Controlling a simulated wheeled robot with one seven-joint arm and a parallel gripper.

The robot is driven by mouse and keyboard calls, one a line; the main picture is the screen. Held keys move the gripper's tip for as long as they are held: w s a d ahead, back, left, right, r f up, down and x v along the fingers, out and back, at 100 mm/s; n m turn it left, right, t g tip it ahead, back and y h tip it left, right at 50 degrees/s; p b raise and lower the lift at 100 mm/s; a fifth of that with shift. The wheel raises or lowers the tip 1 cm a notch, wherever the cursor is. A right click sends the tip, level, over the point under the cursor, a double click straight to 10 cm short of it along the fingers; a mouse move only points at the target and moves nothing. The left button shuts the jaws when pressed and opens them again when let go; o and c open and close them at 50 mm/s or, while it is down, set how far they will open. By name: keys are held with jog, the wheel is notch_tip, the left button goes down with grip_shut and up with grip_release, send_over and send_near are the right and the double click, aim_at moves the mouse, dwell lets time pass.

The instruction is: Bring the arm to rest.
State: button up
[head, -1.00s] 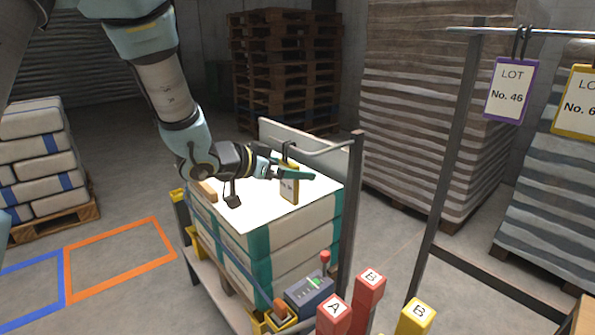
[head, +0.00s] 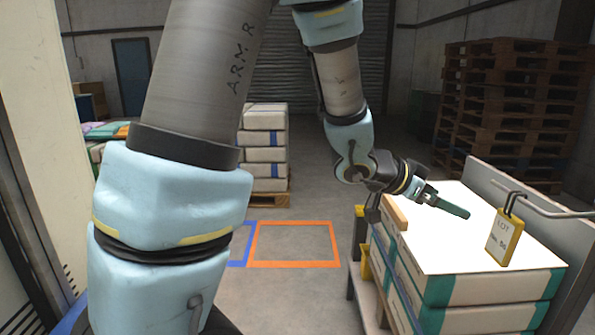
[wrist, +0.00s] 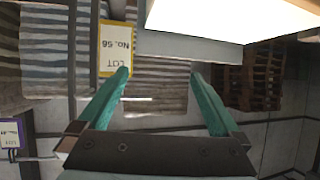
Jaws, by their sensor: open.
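My arm reaches from the upper middle of the head view toward the stack of sacks. My gripper (head: 446,205) is over the white top of the stack, left of a yellow-framed lot tag (head: 503,242). The tag (wrist: 115,48), reading No. 56, appears upside down there, near the left fingertip; a gap shows in the head view.
The sack stack (head: 465,292) with teal-ended sacks stands on a cart at the right. A wooden pallet stack (head: 515,110) is behind it. An orange floor outline (head: 295,264) marks clear floor at the middle. A purple-framed tag (wrist: 10,134) hangs in the wrist view.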

jog(key=w+a+f+n+t+y, duration=0.2)
jog(key=w+a+n+t+y, duration=0.3)
jog(key=a, duration=0.6)
jog(key=w+a+f+n+y, duration=0.3)
jog(key=w+a, duration=0.3)
jog(key=a, duration=0.5)
jog(key=s+a+f+n+g+y, duration=0.1)
jog(key=s+a+n+g+y, duration=0.1)
jog(key=s+a, duration=0.3)
jog(key=s+a+f+n+g+y, duration=0.2)
jog(key=s+a+n, duration=0.3)
jog(key=a, duration=0.6)
jog(key=shift+s+a+f+g, duration=0.15)
jog(key=shift+s+g, duration=0.5)
jog(key=shift+g, duration=0.15)
